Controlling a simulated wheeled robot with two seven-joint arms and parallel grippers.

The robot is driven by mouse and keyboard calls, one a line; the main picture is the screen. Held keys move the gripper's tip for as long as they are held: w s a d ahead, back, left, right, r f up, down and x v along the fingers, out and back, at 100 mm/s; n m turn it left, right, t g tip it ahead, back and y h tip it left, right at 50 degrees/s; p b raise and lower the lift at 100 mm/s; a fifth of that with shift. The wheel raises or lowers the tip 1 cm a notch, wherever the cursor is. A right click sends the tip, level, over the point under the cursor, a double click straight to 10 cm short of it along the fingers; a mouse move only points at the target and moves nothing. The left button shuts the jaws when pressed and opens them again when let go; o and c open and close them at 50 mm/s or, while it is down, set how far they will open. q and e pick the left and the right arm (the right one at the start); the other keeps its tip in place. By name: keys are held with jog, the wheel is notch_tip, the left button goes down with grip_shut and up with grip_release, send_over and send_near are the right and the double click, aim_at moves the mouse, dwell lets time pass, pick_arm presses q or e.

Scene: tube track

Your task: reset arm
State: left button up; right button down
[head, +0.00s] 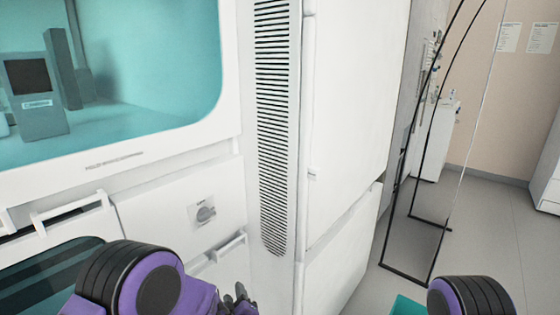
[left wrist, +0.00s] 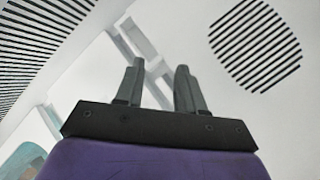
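My left gripper (head: 238,300) is low in the head view, in front of the white machine's lower panel. In the left wrist view its two grey fingers (left wrist: 158,88) stand apart with an empty gap between them, so it is open. Behind the fingers there are white panels and a handle bar. My left arm's purple and black joint shows at the bottom left of the head view. My right arm's purple and black joint shows at the bottom right. The right gripper is not seen.
A thin black frame (head: 405,270) stands on open grey floor (head: 480,250) at right.

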pick_arm(q)
jog(key=s+a+f+m+g+h, duration=0.1)
jog(key=s+a+f+m+g, duration=0.1)
jog(key=s+a+f, duration=0.3)
jog(key=s+a+f+m+g, duration=0.1)
jog(key=s+f+g, duration=0.1)
jog(key=s+f, duration=0.35)
jog(key=s+a+f+m+g+h, duration=0.1)
jog(key=s+a+f+m+g, duration=0.2)
jog(key=s, duration=0.5)
jog(key=s+a+f+g, duration=0.1)
jog(key=s+a, duration=0.3)
jog(key=s, duration=0.5)
jog(key=s+a+f+n+g+p, duration=0.1)
jog(key=s+a+g, duration=0.2)
jog(key=s, duration=0.7)
jog(key=shift+s+a+f+g+y+p, duration=0.15)
jog(key=shift+a+f+g+y+p, duration=0.15)
jog(key=shift+a+f+y, duration=0.15)
jog(key=shift+r, duration=0.1)
